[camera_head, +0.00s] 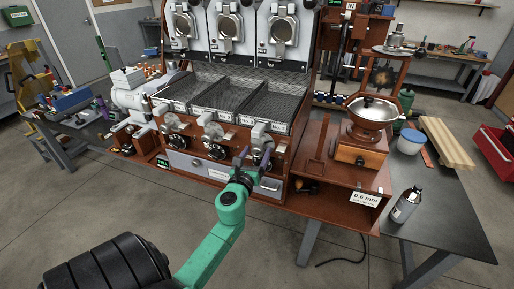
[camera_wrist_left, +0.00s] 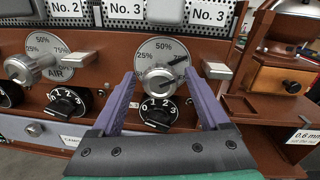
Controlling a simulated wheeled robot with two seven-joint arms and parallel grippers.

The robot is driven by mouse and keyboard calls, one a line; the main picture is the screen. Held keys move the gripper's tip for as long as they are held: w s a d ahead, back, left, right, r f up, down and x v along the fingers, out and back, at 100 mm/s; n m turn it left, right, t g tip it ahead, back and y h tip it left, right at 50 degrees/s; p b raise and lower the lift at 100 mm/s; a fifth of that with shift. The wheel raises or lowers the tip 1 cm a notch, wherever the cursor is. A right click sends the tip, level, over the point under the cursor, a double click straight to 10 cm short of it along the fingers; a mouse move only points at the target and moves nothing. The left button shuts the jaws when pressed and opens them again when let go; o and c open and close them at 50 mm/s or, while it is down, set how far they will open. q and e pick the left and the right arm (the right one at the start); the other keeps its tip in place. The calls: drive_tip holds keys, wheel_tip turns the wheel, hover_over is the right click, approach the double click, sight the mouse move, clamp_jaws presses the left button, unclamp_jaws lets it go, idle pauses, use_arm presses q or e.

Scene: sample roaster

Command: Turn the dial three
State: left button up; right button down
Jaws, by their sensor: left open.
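The third black dial (camera_wrist_left: 157,113), with white numbers around its top, sits on the brown roaster front under a round percent plate with a silver knob (camera_wrist_left: 160,80). In the wrist view it shows between the purple fingers of my left gripper (camera_wrist_left: 161,76). In the head view my left gripper (camera_head: 254,155) is in front of the right end of the panel and largely covers this dial. The gripper is open with nothing between its fingers; contact with the knob or dial cannot be told. My right gripper is out of view.
To the left are a second dial (camera_wrist_left: 68,103) and its silver air knob (camera_wrist_left: 30,65). Pale levers (camera_wrist_left: 217,70) stick out beside the percent plates. A wooden grinder (camera_head: 360,155) stands at right. A spray can (camera_head: 405,205) is on the dark table.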

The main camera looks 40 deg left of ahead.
use_arm(q)
drive_tip(key=shift+w+a, duration=0.2)
drive_tip(key=shift+w, duration=0.2)
drive_tip(key=shift+s, duration=0.1)
clamp_jaws()
